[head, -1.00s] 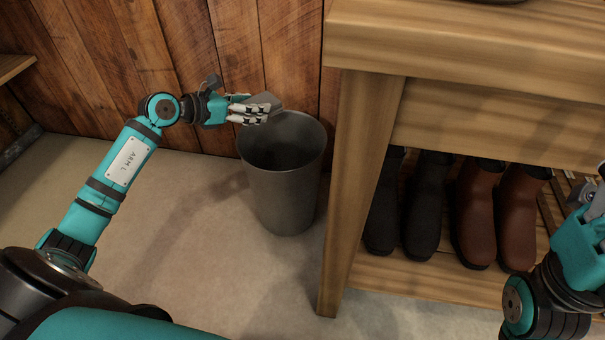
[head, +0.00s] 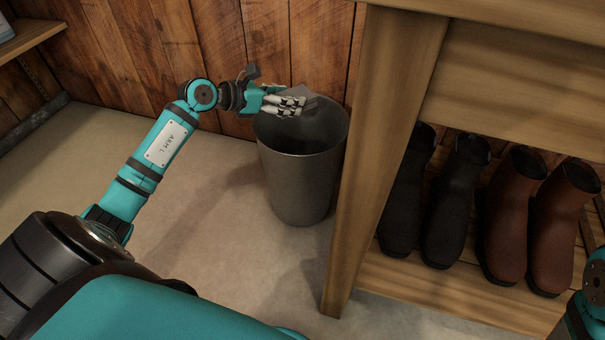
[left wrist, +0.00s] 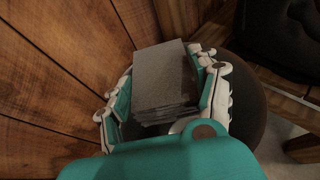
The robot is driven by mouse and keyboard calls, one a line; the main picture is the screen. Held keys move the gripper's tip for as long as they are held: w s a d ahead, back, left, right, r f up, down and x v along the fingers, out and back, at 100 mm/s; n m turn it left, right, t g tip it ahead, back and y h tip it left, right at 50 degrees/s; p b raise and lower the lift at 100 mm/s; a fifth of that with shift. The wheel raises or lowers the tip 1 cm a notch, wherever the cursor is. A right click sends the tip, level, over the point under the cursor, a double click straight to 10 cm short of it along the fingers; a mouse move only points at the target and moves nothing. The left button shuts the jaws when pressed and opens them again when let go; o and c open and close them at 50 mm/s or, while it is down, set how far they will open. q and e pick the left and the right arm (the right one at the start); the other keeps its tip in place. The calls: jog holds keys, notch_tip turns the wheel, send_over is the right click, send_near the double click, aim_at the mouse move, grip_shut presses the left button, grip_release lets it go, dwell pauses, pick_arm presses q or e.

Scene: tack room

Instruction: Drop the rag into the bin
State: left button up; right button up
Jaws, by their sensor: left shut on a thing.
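The rag (left wrist: 162,78) is a grey, folded stack of cloth, held between the fingers of my left gripper (left wrist: 165,95) in the left wrist view. In the head view a grey part of the rag (head: 303,92) shows past the fingertips of my left gripper (head: 290,104). The gripper is shut on it, over the back left rim of the bin. The bin (head: 298,185) is a dark grey, open-topped metal bucket standing upright on the floor; its bottom inside is hidden. My right gripper is not in view; only part of my right arm shows at the lower right edge.
A wooden bench (head: 385,110) stands close to the right of the bin. Black boots (head: 448,205) and brown boots (head: 515,215) stand on its low shelf. A plank wall (head: 170,50) is behind the bin. The floor (head: 200,240) left of the bin is clear.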

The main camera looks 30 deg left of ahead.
pick_arm(q)
jog(key=o, duration=1.2)
jog(key=v, duration=1.2)
jog(key=shift+r, duration=0.1)
